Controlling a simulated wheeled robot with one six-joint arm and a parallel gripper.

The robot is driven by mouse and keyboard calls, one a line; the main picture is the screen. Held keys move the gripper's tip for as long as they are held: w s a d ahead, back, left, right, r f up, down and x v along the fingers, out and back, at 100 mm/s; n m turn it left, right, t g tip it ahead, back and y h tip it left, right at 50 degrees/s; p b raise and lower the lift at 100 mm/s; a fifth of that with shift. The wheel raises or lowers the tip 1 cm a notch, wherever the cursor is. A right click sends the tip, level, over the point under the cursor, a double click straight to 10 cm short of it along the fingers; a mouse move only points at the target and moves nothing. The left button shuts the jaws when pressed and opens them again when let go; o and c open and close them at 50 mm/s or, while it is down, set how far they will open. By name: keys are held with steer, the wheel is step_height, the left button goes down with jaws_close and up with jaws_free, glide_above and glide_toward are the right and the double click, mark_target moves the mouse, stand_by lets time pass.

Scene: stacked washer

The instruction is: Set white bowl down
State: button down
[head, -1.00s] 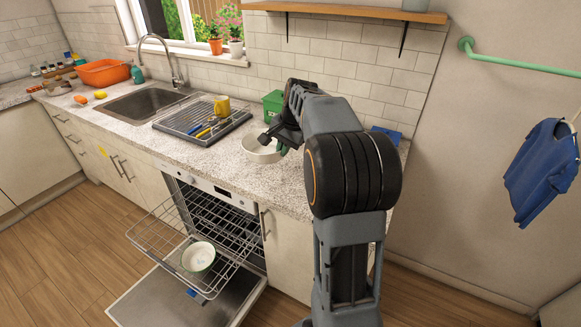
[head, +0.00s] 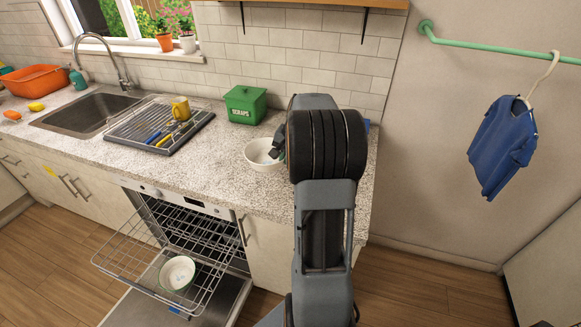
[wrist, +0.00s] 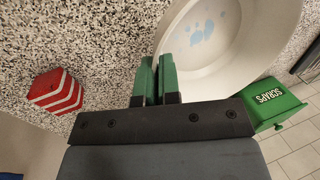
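The white bowl (head: 262,154) is upright at the countertop, right of the drying rack; I cannot tell whether its base touches the counter. In the wrist view the bowl (wrist: 232,55) fills the upper right, with pale blue marks inside. My gripper (wrist: 157,72) has green fingertips close together at the bowl's near rim, with the rim seemingly pinched between them. In the head view my arm hides most of the gripper; only a dark part shows at the bowl's right side. The countertop (head: 225,160) is speckled grey.
A green scraps bin (head: 245,104) stands behind the bowl. The drying rack (head: 158,124) holds a yellow mug (head: 181,108) and cutlery. The dishwasher is open below, with another bowl (head: 177,273) in its pulled-out rack (head: 120,262). A red-and-white striped object (wrist: 56,92) stands left in the wrist view.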

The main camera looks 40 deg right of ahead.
steer(key=shift+s+d+f, duration=0.25)
steer(key=shift+d+f, duration=0.15)
steer(key=shift+f, duration=0.15)
steer(key=shift+s+d+f, duration=0.25)
steer(key=shift+d+f, duration=0.15)
steer(key=shift+f, duration=1.6)
steer(key=c, duration=1.8)
jaws_free()
steer(key=shift+f, duration=0.15)
steer(key=o, duration=0.5)
steer(key=shift+c, duration=0.2)
